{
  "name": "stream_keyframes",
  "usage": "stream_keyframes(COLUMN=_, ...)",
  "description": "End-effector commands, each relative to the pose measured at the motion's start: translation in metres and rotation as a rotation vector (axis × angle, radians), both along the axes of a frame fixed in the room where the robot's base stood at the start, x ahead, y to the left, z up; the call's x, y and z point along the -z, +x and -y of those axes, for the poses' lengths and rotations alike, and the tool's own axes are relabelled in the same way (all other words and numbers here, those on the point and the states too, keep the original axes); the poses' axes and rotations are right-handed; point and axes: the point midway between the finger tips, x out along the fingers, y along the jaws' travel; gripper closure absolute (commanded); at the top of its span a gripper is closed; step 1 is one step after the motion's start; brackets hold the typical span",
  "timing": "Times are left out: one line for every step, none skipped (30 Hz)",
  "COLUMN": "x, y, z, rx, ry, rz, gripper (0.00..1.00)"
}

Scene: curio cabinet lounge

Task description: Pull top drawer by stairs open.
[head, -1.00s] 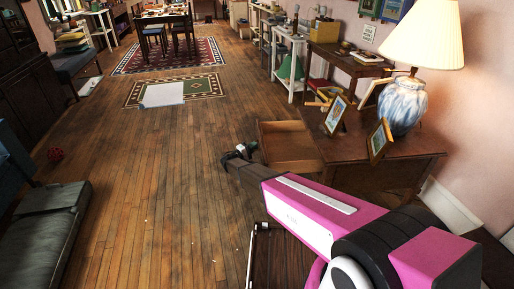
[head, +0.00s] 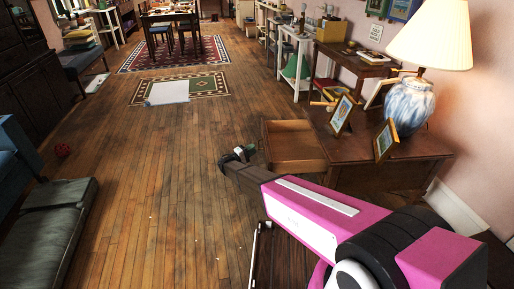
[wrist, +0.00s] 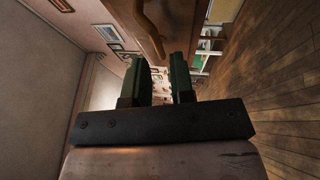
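The drawer (head: 294,161) sticks well out of the wooden side table (head: 385,170) that bears the lamp, and its empty inside shows from above. My gripper (head: 246,152) is just left of the drawer's front, with a small gap visible between them. In the wrist view my gripper's two dark green fingers (wrist: 166,82) are apart with nothing between them. A brown wooden piece with a curved edge (wrist: 150,30) is beyond the fingertips; it may be the drawer's front or handle. The handle is not clear in the head view. No stairs are recognisable.
On the side table stand a blue-and-white lamp (head: 408,106) and picture frames (head: 386,140). The wooden floor (head: 150,170) left of my gripper is clear.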

Motion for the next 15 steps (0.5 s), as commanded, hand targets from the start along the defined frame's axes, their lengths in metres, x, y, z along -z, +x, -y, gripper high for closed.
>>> stream_keyframes(x=0.002, y=-0.007, z=-0.008, rx=-0.002, ry=0.0, rz=0.0, gripper=0.77)
stream_keyframes(x=0.003, y=-0.011, z=-0.013, rx=-0.002, ry=0.0, rz=0.0, gripper=0.77)
stream_keyframes(x=0.004, y=-0.015, z=-0.018, rx=-0.001, ry=0.0, rz=0.0, gripper=0.77)
stream_keyframes(x=0.005, y=-0.019, z=-0.022, rx=-0.001, ry=0.001, rz=-0.001, gripper=0.77)
stream_keyframes(x=0.006, y=-0.022, z=-0.025, rx=-0.001, ry=0.001, rz=-0.001, gripper=0.77)
stream_keyframes(x=0.007, y=-0.025, z=-0.03, rx=-0.001, ry=0.001, rz=-0.001, gripper=0.77)
stream_keyframes(x=0.007, y=-0.028, z=-0.033, rx=-0.001, ry=0.001, rz=-0.001, gripper=0.77)
stream_keyframes(x=0.008, y=-0.03, z=-0.035, rx=-0.001, ry=0.001, rz=0.001, gripper=0.77)
stream_keyframes(x=0.009, y=-0.033, z=-0.038, rx=0.0, ry=0.0, rz=0.0, gripper=0.77)
stream_keyframes(x=0.009, y=-0.035, z=-0.04, rx=0.0, ry=0.0, rz=0.0, gripper=0.77)
stream_keyframes(x=0.009, y=-0.036, z=-0.042, rx=0.001, ry=0.0, rz=0.0, gripper=0.77)
stream_keyframes(x=0.01, y=-0.037, z=-0.043, rx=0.001, ry=0.0, rz=0.0, gripper=0.77)
stream_keyframes(x=0.01, y=-0.038, z=-0.044, rx=0.001, ry=0.0, rz=0.0, gripper=0.77)
stream_keyframes(x=0.01, y=-0.039, z=-0.045, rx=0.001, ry=0.001, rz=0.0, gripper=0.77)
stream_keyframes(x=0.01, y=-0.04, z=-0.045, rx=0.001, ry=0.001, rz=0.0, gripper=0.77)
